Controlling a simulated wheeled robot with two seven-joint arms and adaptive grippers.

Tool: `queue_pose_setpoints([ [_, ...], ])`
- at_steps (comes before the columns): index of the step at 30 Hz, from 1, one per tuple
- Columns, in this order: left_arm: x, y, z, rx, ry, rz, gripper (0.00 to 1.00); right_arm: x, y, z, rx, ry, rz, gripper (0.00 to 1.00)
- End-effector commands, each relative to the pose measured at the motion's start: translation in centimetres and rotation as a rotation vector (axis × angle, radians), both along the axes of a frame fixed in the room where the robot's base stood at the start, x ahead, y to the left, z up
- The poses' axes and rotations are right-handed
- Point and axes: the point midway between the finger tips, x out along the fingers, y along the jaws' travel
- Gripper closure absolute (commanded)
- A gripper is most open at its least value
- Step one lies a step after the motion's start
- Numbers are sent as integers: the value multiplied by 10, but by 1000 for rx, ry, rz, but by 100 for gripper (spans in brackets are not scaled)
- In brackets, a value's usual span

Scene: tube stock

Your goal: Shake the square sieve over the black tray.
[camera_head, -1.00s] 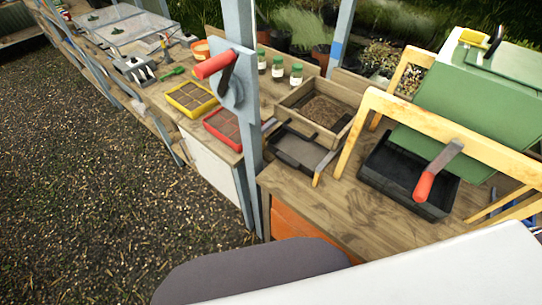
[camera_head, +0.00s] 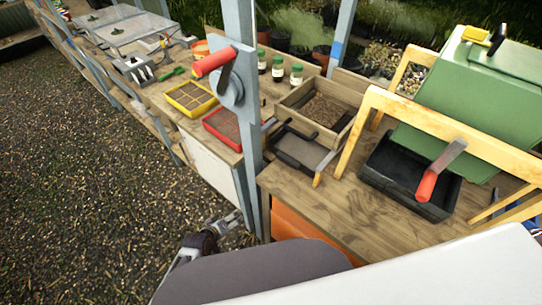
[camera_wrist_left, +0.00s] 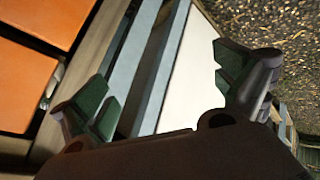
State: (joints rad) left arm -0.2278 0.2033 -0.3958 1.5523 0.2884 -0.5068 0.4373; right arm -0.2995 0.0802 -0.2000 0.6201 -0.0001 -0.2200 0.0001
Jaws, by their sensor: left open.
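The square sieve appears to be the square wooden-framed box (camera_head: 345,125) holding brown soil-like material on the bench. The black tray (camera_head: 443,208) sits to its right, partly hidden by a yellow wooden frame and a red-handled crank. My left gripper (camera_head: 232,217) is low in front of the bench, over the gravel side, well away from both. In the left wrist view my left gripper (camera_wrist_left: 165,88) is open, with nothing between its fingers. My right gripper is not in view.
A blue-grey post (camera_head: 250,150) with a red-handled crank stands close to my left gripper. A flat dark pan (camera_head: 298,147) lies just in front of the wooden box. A green drum or hopper (camera_head: 460,100) stands behind the black tray. The bench front has some bare wood (camera_head: 330,205).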

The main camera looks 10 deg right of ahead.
Motion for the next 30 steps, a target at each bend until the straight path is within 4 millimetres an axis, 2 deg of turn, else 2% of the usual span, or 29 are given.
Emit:
queue_pose_setpoints([
  [1,8,-10,20,-32,-19,0,2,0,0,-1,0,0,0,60],
  [3,16,-23,48,-77,-40,0,2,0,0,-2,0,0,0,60],
  [5,22,-35,72,-118,-55,-2,2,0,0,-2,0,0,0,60],
  [9,32,-66,134,-236,-92,-7,2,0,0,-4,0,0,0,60],
  [14,36,-105,205,-418,-126,-12,2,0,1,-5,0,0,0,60],
  [18,35,-142,265,-636,-129,-14,2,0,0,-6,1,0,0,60],
  [21,33,-164,300,-805,-107,-9,2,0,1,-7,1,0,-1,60],
  [25,30,-182,329,-972,-65,1,2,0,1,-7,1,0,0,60],
  [30,27,-191,346,-1086,-26,11,2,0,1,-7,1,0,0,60],
])
